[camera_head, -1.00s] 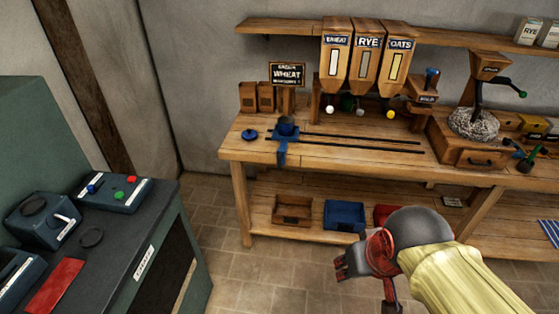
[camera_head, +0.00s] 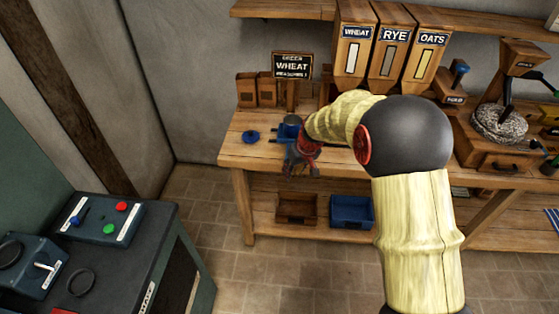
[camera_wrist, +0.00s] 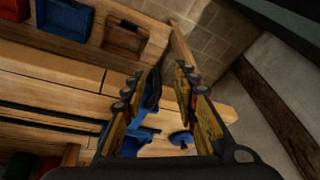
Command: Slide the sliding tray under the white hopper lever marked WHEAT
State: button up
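The blue sliding tray (camera_head: 290,128) sits at the left end of the rails on the workbench, with a dark cup-like thing on it. In the wrist view the tray (camera_wrist: 138,142) shows partly between my fingers, with its dark blue handle (camera_wrist: 152,92) nearer the left finger. My gripper (camera_head: 302,160) is at the bench's front edge by the handle. Its fingers are apart in the wrist view (camera_wrist: 163,80), and I cannot tell whether they touch the handle. The hopper marked WHEAT (camera_head: 354,55) stands to the right and above; its white lever is hidden behind my arm.
The RYE (camera_head: 390,60) and OATS (camera_head: 427,60) hoppers stand right of WHEAT. A sign reading WHEAT (camera_head: 292,66) stands behind the tray. A blue disc (camera_head: 250,136) lies left of it. My arm covers most of the rails. Bins (camera_head: 352,212) sit on the lower shelf.

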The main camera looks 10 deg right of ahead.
jog(key=shift+n+t, duration=0.4)
jog(key=shift+n, duration=0.2)
jog(key=shift+w+a+f+b, duration=0.2)
jog(key=shift+w+f+b, duration=0.3)
jog(key=shift+w+f, duration=0.8)
jog(key=shift+w+a+f+b, duration=0.15)
jog(key=shift+w+f+b, duration=0.35)
jog(key=shift+w+f, duration=0.8)
grip_shut()
